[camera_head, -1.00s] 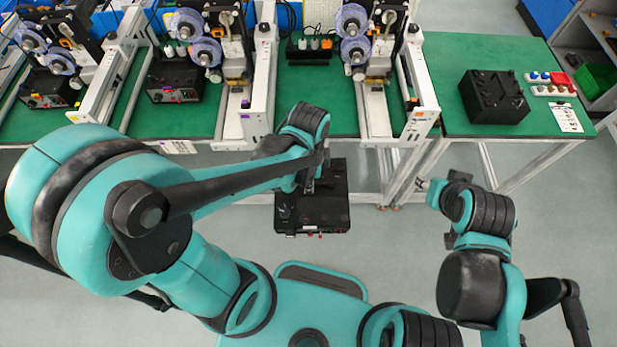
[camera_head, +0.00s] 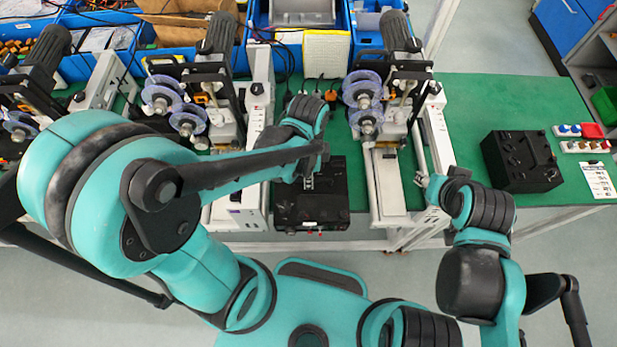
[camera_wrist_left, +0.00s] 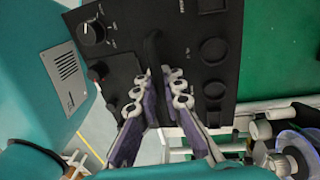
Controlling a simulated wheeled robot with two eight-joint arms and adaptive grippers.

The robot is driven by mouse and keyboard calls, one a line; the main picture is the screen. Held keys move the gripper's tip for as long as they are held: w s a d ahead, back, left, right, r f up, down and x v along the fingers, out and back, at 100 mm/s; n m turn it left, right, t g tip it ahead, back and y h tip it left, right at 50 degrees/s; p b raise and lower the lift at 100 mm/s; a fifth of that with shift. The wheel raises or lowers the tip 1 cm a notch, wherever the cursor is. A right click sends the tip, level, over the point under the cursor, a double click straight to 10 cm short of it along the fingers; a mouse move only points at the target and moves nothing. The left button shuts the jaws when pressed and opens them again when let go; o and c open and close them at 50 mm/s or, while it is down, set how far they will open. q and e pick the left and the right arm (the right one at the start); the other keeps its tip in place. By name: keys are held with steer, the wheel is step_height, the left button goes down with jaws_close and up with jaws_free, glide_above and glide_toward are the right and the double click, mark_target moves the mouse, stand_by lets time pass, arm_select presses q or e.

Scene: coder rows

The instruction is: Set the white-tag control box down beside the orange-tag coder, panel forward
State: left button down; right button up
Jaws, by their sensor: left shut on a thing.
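The black control box (camera_head: 338,200) has a small white tag on its front face, which points toward me. My left gripper (camera_head: 308,181) is shut on its top handle (camera_wrist_left: 153,48), as the left wrist view shows. The box is in the gap between two coders at the bench's front edge. I cannot tell whether it touches the bench. The coder on its right (camera_head: 387,190) stands apart from it; its orange tag does not show clearly now.
Another black box (camera_head: 522,160) stands on the green bench (camera_head: 490,100) at the right, near small button blocks (camera_head: 585,146) and a white card (camera_head: 598,180). Blue bins (camera_head: 285,45) line the back. Sockets and cables (camera_head: 318,85) lie behind the held box.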

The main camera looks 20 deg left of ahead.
arm_select(q)
steer(key=shift+w+a+f+b, duration=0.25)
steer(key=shift+w+b, duration=0.05)
steer(key=shift+w, duration=0.5)
steer(key=shift+w+a+f+b, duration=0.2)
steer(key=shift+w+f+b, duration=0.1)
steer(key=shift+w, duration=0.55)
steer(key=shift+w+a+f+b, duration=0.25)
steer(key=shift+w+b, duration=0.05)
steer(key=shift+w, duration=0.5)
steer(key=w+a+f+b, duration=0.1)
steer(key=w+a, duration=0.1)
steer(key=w, duration=0.7)
steer(key=w+a+f+b, duration=0.2)
steer(key=w+a, duration=0.1)
steer(key=w, duration=0.5)
steer(key=shift+w, duration=0.35)
steer(key=shift+s+f+b, duration=0.15)
steer(key=shift+f+b, duration=0.5)
steer(key=shift+f, duration=0.1)
steer(key=shift+s+d+f+b, duration=0.1)
steer(key=shift+s+f+b, duration=0.05)
steer(key=shift+f+b, duration=0.25)
steer(key=c, duration=1.6)
jaws_free()
steer(key=shift+o, duration=0.2)
steer(key=shift+f, duration=0.1)
